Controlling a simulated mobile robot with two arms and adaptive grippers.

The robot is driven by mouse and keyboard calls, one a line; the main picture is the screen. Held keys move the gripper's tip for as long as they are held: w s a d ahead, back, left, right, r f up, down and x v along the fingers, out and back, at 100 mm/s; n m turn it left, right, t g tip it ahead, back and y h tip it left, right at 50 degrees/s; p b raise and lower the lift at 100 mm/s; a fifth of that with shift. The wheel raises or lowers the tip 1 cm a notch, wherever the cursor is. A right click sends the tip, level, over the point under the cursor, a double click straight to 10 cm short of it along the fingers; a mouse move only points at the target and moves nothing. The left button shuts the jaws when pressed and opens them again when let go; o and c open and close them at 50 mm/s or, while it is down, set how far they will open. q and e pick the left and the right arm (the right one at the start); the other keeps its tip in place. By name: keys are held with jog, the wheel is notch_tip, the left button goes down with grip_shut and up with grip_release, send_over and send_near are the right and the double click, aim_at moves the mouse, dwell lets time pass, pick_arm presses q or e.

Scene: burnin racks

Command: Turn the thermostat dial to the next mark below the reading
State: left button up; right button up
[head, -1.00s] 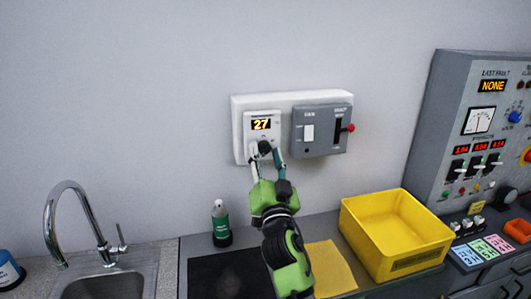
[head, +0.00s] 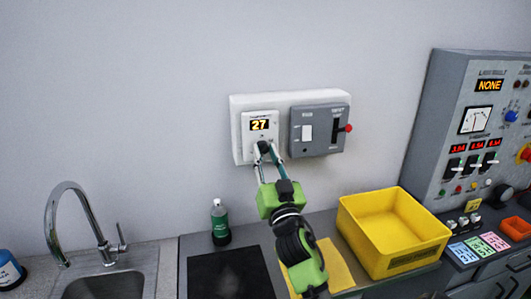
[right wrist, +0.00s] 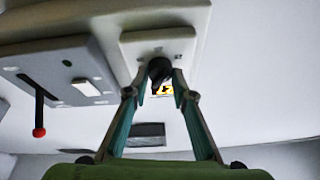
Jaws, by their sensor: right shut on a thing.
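The thermostat (head: 248,138) is a white unit on a wall panel, and its display (head: 260,125) reads 27. The black dial (head: 263,147) sits below the display. My right gripper (head: 264,154) is shut on the dial, with its arm reaching up from below. In the right wrist view the two fingers close around the black dial (right wrist: 160,69), and the display (right wrist: 166,89) shows only partly behind it. The dial's marks are too small to read. My left gripper is not in view.
A grey switch box (head: 318,131) with a red-knobbed lever (head: 348,128) is mounted right beside the thermostat. Below are a bottle (head: 220,223), a yellow bin (head: 393,235), a yellow cloth (head: 335,268) and a sink with a tall faucet (head: 75,190). A control console (head: 455,130) stands at right.

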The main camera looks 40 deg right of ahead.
jog(key=n+y+p, duration=0.1)
jog(key=n, duration=0.1)
jog(key=n+y+p, duration=0.1)
jog(key=n, duration=0.1)
jog(key=n+y+p, duration=0.1)
jog(key=n, duration=0.1)
jog(key=shift+d+r+t, duration=0.15)
jog(key=shift+r+t, duration=0.15)
jog(key=shift+t, duration=0.1)
jog(key=shift+s+n+y+p, duration=0.1)
jog(key=shift+n+y+p, duration=0.55)
jog(key=shift+n, duration=0.65)
jog(key=shift+n+y+p, duration=0.45)
jog(key=shift+n+p, duration=0.35)
jog(key=shift+n, duration=0.5)
jog(key=o, duration=0.9)
jog(key=shift+o, duration=1)
jog(key=shift+w+d+f, duration=0.1)
jog(key=shift+w+f, duration=0.1)
jog(key=shift+s+f, duration=0.1)
jog(key=shift+s, duration=0.1)
jog(key=v, duration=1.1)
jog(key=shift+s, duration=0.3)
